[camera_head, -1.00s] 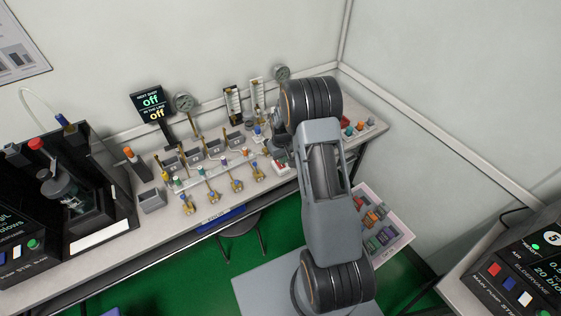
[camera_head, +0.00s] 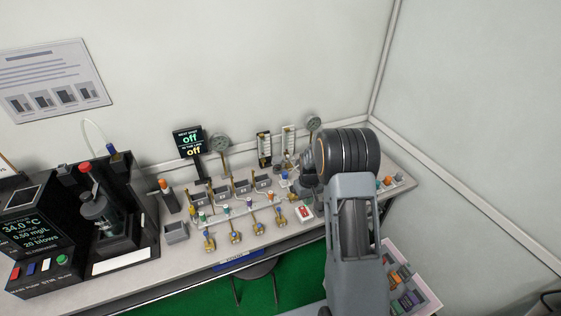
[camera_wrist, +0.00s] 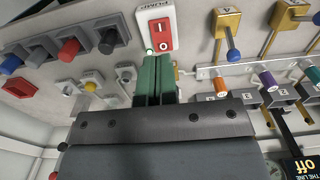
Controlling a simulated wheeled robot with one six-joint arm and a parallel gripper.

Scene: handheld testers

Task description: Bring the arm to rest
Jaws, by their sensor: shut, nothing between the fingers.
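My arm (camera_head: 355,225) reaches up over the right half of the bench (camera_head: 125,285) in the head view, its wrist turned toward the bench. In the wrist view my gripper's green fingers (camera_wrist: 155,78) are together with nothing between them. Just beyond the fingertips in that picture is a white and red PUMP rocker switch (camera_wrist: 155,32). I cannot tell whether the fingertips touch anything. The switch also shows in the head view (camera_head: 305,213), below my wrist. The fingertips are not clear in the head view.
Blue-handled brass valves (camera_head: 257,225) stand left of the switch. Upright flow tubes (camera_head: 264,150) and a round gauge (camera_head: 313,122) stand behind. Coloured knobs (camera_head: 388,181) lie right of my arm. A black tester (camera_head: 125,215) fills the left; a tray (camera_head: 425,295) is lower right.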

